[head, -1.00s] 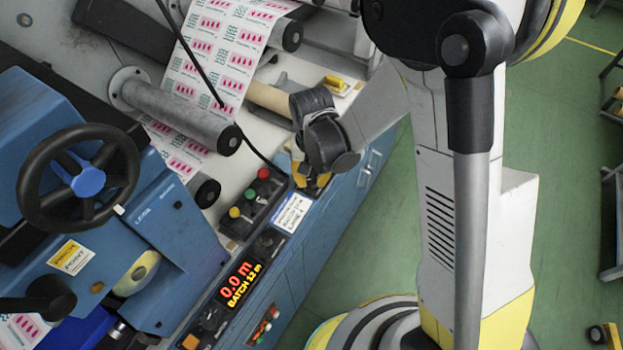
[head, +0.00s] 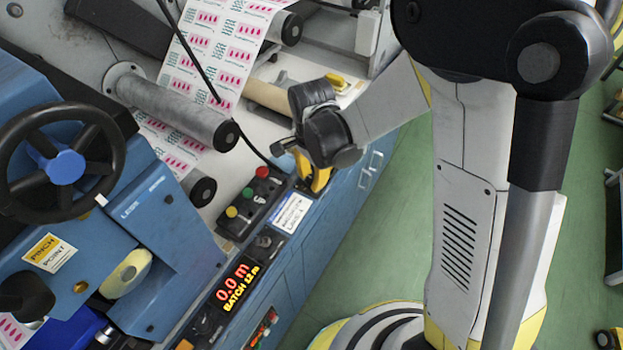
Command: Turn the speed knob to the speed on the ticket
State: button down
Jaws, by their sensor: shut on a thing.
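My gripper (head: 318,182) is low over the far end of the rewinder's control panel, just beyond the ticket. Its yellow fingers are shut, and the black wrist above them blocks most of the view. The speed knob is hidden; from where the fingers sit, it appears to be what they hold. Its scale and pointer do not show. The ticket, a white card with a blue header (head: 292,213), lies on the panel right below the fingers. Its printed lines are too small to read surely.
A box with red, yellow and green buttons (head: 247,196) is left of the ticket. A small dark control (head: 265,242) and a display (head: 237,284) reading "0.0 m, BATCH 12 m" are below. A grey roller (head: 180,110) and a black cable are close by. Green floor lies right.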

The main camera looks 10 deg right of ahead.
aim_at(311, 178)
jog(key=m+b, duration=0.1)
jog(key=m, duration=0.5)
jog(key=shift+m, duration=0.3)
dwell(0.4)
jog(key=c, duration=1.1)
grip_release()
jog(key=shift+o, duration=0.2)
notch_tip(311, 178, up, 12)
